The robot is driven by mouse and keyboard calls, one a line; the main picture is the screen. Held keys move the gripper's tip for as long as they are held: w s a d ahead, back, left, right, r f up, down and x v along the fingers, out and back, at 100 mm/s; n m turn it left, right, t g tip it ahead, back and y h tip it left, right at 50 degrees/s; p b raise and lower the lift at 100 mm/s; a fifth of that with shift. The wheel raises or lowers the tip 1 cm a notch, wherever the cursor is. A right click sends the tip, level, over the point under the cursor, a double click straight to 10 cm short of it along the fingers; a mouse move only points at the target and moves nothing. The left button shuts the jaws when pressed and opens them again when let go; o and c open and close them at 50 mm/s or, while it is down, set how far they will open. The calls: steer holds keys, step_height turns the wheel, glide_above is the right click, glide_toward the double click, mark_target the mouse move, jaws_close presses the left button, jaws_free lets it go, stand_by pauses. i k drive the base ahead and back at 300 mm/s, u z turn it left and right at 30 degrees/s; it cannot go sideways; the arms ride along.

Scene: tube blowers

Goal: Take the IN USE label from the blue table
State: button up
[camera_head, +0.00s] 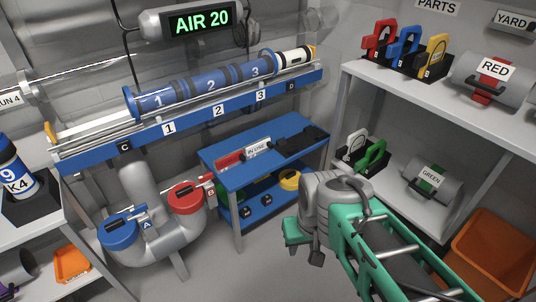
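The IN USE label (257,149) is a small white plate with dark lettering. It stands tilted on the top of the blue table (232,179), near the middle of its back part. A red item lies just left of it and dark trays lie to its right. My arm (345,210), grey and green, is folded in front of the table at the lower right, apart from the label. What seems to be my gripper (316,258) hangs low and dark at the wrist. Its fingers are too small and hidden to tell whether they are open.
A blue rail (190,120) with blue tubes runs behind and above the table. Red (186,196) and blue (118,232) capped pipes stand at the left. A grey shelf (440,103) with coloured parts and an orange bin (490,258) are at the right. Floor shows in front of the table.

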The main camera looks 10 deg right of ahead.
mark_target(250, 150)
steer(key=z, duration=0.9)
steer(key=i, duration=0.8)
steer(key=u, duration=2.35)
